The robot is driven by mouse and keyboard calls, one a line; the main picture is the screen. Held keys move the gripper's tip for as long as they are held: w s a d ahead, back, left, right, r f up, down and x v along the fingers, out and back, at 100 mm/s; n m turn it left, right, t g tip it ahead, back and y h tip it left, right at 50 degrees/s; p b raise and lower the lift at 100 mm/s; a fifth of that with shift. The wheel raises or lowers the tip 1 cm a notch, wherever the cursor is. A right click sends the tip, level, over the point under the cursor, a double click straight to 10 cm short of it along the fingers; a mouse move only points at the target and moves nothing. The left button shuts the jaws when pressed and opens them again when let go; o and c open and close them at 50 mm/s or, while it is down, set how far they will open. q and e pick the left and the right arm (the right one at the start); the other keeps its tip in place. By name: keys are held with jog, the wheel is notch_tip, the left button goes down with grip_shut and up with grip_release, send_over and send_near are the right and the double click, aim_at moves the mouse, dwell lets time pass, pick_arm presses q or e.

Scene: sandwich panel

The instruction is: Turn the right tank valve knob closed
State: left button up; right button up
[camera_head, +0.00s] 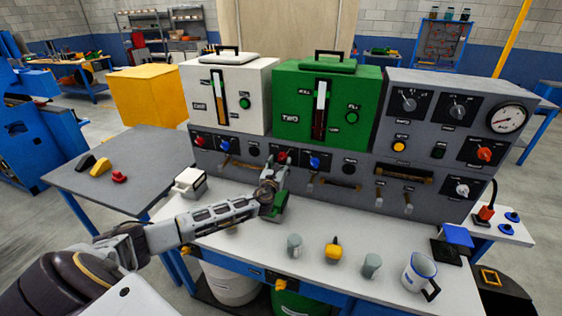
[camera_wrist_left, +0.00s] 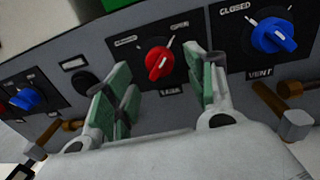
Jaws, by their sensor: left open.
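The red tank valve knob (camera_head: 282,156) is on the grey panel below the green tank marked TWO. It also shows in the left wrist view (camera_wrist_left: 158,62), with its pale mark pointing up and to the right. A second red knob (camera_head: 197,140) sits below the white tank. My left gripper (camera_head: 274,172) is just in front of the right tank's knob. In the left wrist view its green-padded fingers (camera_wrist_left: 165,95) are spread, one on each side below the knob, with a visible gap to it. My right gripper is out of view.
A blue vent knob (camera_head: 314,162) is close on the right, and another blue knob (camera_head: 224,146) is to the left. Levers stick out below the panel. Cups (camera_head: 294,246), a yellow item (camera_head: 333,250) and a mug (camera_head: 419,272) stand on the bench front.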

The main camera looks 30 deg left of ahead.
aim_at(282, 157)
pick_arm(q)
jog(key=shift+x, duration=1.5)
jog(key=shift+c, duration=0.5)
jog(key=c, duration=1)
